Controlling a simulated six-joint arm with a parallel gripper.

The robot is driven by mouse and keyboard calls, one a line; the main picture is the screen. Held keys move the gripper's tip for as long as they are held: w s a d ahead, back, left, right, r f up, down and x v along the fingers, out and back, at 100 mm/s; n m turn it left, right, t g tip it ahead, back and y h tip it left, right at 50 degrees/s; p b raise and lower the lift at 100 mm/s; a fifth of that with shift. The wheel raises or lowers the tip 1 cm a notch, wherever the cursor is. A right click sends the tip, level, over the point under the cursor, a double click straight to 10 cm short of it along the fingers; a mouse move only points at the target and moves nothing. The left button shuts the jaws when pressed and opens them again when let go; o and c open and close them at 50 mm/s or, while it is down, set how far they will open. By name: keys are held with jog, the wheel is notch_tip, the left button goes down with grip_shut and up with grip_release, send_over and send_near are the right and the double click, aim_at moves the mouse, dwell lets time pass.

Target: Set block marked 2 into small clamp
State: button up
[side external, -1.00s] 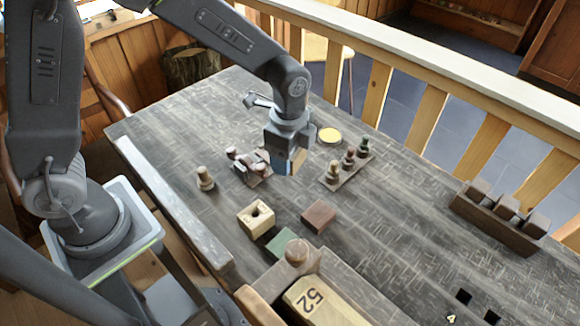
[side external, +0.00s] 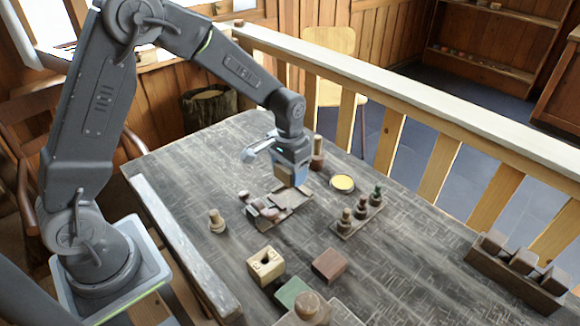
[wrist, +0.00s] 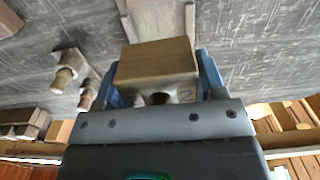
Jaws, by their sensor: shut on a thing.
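My gripper (side external: 290,182) is shut on a brown wooden block, with blue fingers on both sides. In the wrist view the block (wrist: 155,66) fills the space between the fingers, and a 2 shows at its lower right edge. In the side view the block (side external: 284,176) is at the far end of a low wooden fixture (side external: 292,197) with several rounded pieces. This may be the small clamp; I cannot be sure. I cannot tell whether block and fixture touch. Part of a wooden piece (wrist: 155,18) shows just beyond the block in the wrist view.
A tall spool (side external: 318,152) stands close behind my gripper. A yellow disc (side external: 342,183) and a board of spools (side external: 360,212) are to the right. A single spool (side external: 216,221) stands left. A pale holed block (side external: 265,265) and a red-brown block (side external: 329,264) are in front.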

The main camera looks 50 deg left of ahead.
aim_at(289, 197)
jog(key=shift+f, duration=2.45)
jog(key=shift+f, duration=0.65)
dwell(0.7)
jog(key=o, duration=1)
jog(key=shift+r, duration=4.25)
